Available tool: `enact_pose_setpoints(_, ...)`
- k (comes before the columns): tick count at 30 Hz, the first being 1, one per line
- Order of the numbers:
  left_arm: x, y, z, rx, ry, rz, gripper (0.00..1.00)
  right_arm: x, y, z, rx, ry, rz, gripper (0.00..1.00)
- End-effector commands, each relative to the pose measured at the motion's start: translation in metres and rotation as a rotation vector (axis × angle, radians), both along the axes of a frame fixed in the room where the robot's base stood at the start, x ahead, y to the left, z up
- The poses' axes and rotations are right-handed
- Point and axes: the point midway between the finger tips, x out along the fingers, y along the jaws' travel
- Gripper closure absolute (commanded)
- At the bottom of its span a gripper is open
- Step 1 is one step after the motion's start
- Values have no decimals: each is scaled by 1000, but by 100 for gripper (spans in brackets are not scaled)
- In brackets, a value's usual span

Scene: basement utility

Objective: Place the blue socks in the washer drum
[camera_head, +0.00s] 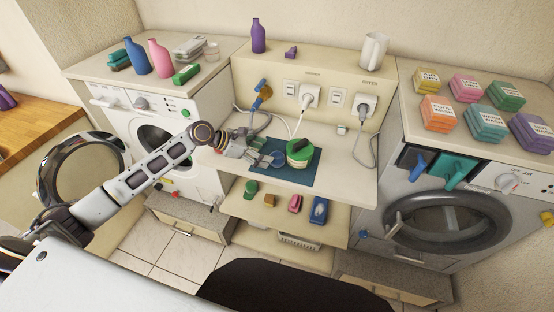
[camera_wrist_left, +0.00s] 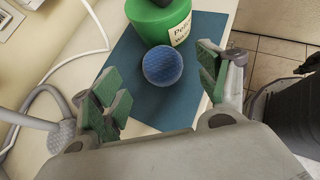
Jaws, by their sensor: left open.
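The blue socks appear as a round, textured blue ball (camera_wrist_left: 162,65) on a dark blue mat (camera_wrist_left: 120,75) in the left wrist view. In the head view the ball (camera_head: 278,158) shows small at my left gripper's tips. My left gripper (camera_head: 265,157) is open above the mat, with its green-padded fingers on either side of the ball; the left wrist view shows them (camera_wrist_left: 160,85) apart from it. The white washer (camera_head: 205,108) stands at the left, its round door (camera_head: 118,172) swung open and its drum opening (camera_head: 153,140) partly hidden by my left arm.
A green labelled tub (camera_head: 299,153) stands on the mat close behind the ball. Cables (camera_head: 297,122) hang from plugs at the back panel. A front-loading machine (camera_head: 440,215) with a shut door stands at the right. A lower shelf (camera_head: 275,222) holds small items.

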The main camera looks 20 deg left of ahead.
Motion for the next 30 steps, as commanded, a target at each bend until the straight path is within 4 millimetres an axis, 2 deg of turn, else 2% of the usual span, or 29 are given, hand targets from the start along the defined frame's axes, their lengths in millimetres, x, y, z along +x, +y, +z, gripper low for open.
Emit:
enact_pose_setpoints(8, 4, -7, -5, -2, 1, 0, 25, 0, 0, 0, 0, 0, 0, 100)
enact_pose_setpoints(21, 23, -36, -26, 0, 1, 1, 25, 0, 0, 1, 0, 0, 0, 100)
enact_pose_setpoints(30, 23, -37, -27, 0, 1, 1, 25, 0, 0, 1, 0, 0, 0, 100)
